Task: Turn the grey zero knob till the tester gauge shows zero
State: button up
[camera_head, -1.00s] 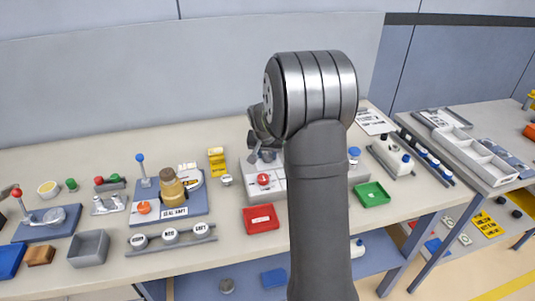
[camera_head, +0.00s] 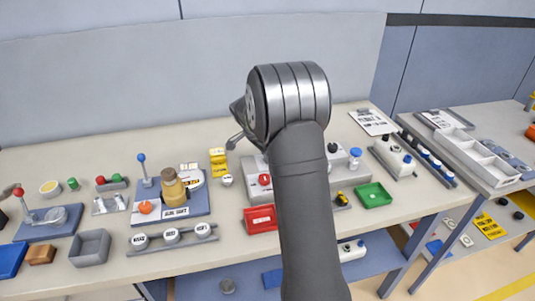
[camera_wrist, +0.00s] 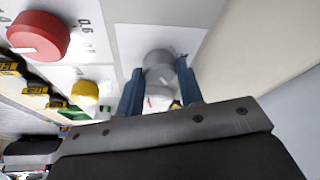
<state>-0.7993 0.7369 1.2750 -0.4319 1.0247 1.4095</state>
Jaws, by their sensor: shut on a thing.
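In the wrist view my gripper (camera_wrist: 160,88) has its two blue fingers on either side of a grey round knob (camera_wrist: 158,58) and is shut on it. The knob stands on a pale panel (camera_wrist: 126,42). A white round face with a red mark (camera_wrist: 158,98) shows between the fingers; I cannot tell if it is the knob's top or a gauge. In the head view my arm hides the fingers and the grey knob. I cannot read a tester gauge in either view.
In the wrist view a red knob (camera_wrist: 38,36) and a yellow knob (camera_wrist: 85,92) are left of my fingers.

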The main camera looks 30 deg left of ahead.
jog(key=shift+m, duration=0.3)
dwell(0.4)
jog(key=o, duration=1)
jog(key=v, duration=1.7)
jog(key=shift+a+r, duration=0.2)
jog(key=shift+w+f, duration=0.1)
jog(key=shift+f, duration=0.05)
jog(key=x, duration=1.7)
jog(key=shift+d+f, duration=0.1)
jog(key=shift+d, duration=0.1)
